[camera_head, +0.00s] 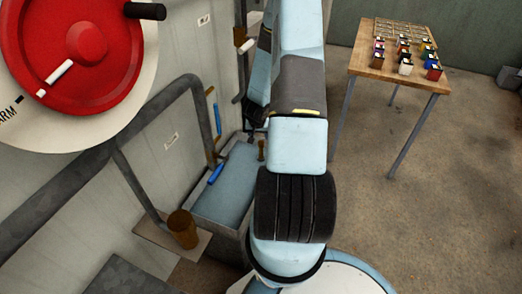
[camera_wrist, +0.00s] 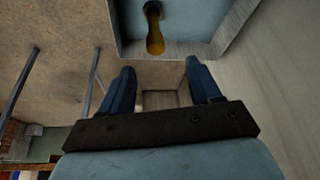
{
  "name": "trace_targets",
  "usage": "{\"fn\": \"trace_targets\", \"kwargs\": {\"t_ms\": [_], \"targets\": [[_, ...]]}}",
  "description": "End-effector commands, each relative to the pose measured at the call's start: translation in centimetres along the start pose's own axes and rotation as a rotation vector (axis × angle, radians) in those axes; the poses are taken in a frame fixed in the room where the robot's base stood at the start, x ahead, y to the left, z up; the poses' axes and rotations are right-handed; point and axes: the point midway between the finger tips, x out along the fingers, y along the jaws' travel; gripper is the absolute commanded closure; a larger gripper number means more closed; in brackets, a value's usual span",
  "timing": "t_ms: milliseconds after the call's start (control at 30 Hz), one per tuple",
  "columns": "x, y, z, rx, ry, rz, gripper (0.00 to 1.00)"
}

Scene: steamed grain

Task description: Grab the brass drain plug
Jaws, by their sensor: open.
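The brass drain plug (camera_wrist: 154,38) shows in the wrist view as a golden-brown, stem-like piece with a dark knobbed end, in a pale blue basin (camera_wrist: 187,20). In the head view, a small brass piece (camera_head: 261,149), likely the same plug, stands upright at the far right end of the basin (camera_head: 232,187), close beside my arm. My gripper (camera_wrist: 160,86) is open in the wrist view, its two dark blue fingers wide apart with nothing between them. The plug lies beyond the fingertips, apart from them. In the head view my arm hides much of that area.
A blue-handled tool (camera_head: 216,173) lies at the basin's left edge. Grey pipes and a red wheel (camera_head: 80,45) are on the left wall. A wooden table (camera_head: 386,66) with small colored boxes stands right.

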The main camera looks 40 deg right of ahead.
Motion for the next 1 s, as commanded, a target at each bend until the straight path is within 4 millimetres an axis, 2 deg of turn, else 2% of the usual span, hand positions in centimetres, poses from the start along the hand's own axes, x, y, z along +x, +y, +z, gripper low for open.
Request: {"fn": "trace_targets", "kwargs": {"t_ms": [100, 400, 733, 1000], "targets": [[1.1, 1.2, 0.5, 0.019, -0.005, 0.018, 0.37], [4.3, 2.4, 0.4, 0.038, -0.007, 0.027, 0.37], [8.5, 2.6, 0.4, 0.041, -0.007, 0.028, 0.37], [10.0, 2.6, 0.3, 0.039, -0.006, 0.027, 0.37]]}}
